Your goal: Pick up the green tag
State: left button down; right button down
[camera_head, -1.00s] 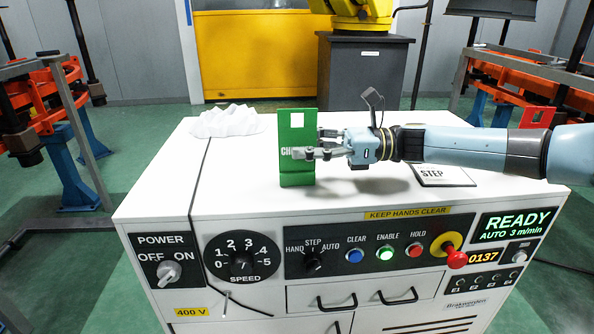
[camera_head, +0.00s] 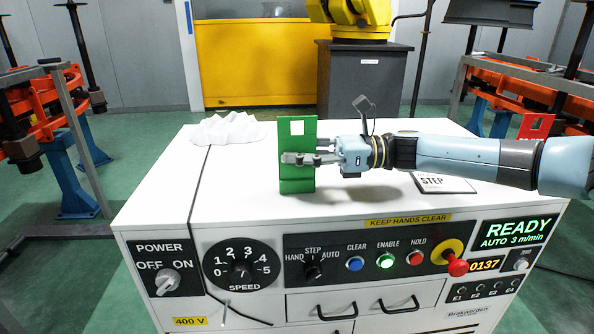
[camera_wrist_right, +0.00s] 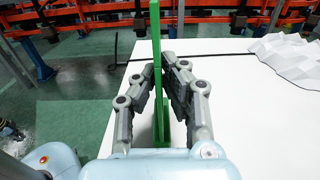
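The green tag (camera_head: 297,176) stands upright on the white cabinet top, with a square hole near its upper edge. My right gripper (camera_head: 310,155) reaches in from the right at mid-height, one finger in front of the tag and the other behind it. In the right wrist view the tag (camera_wrist_right: 157,30) shows edge-on between the fingertips of my right gripper (camera_wrist_right: 158,72). The fingers are close to both faces; whether they press on it I cannot tell. The front finger hides the tag's middle. My left gripper is not in view.
A crumpled white sheet (camera_head: 227,129) lies at the back left of the cabinet top (camera_head: 236,185). A STEP card (camera_head: 443,184) lies to the right, below my right arm. The control panel (camera_head: 365,254) is on the cabinet front.

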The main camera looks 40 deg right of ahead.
jog(key=shift+r, duration=0.55)
jog(key=r+p, duration=0.1)
jog(key=r, duration=0.1)
jog(key=d+r+p, duration=0.1)
jog(key=shift+s+r, duration=0.15)
jog(key=shift+r, duration=0.2)
jog(key=s+d+r+p, duration=0.3)
jog(key=d+r, duration=0.3)
jog(key=d, duration=0.4)
jog(key=shift+s, duration=0.15)
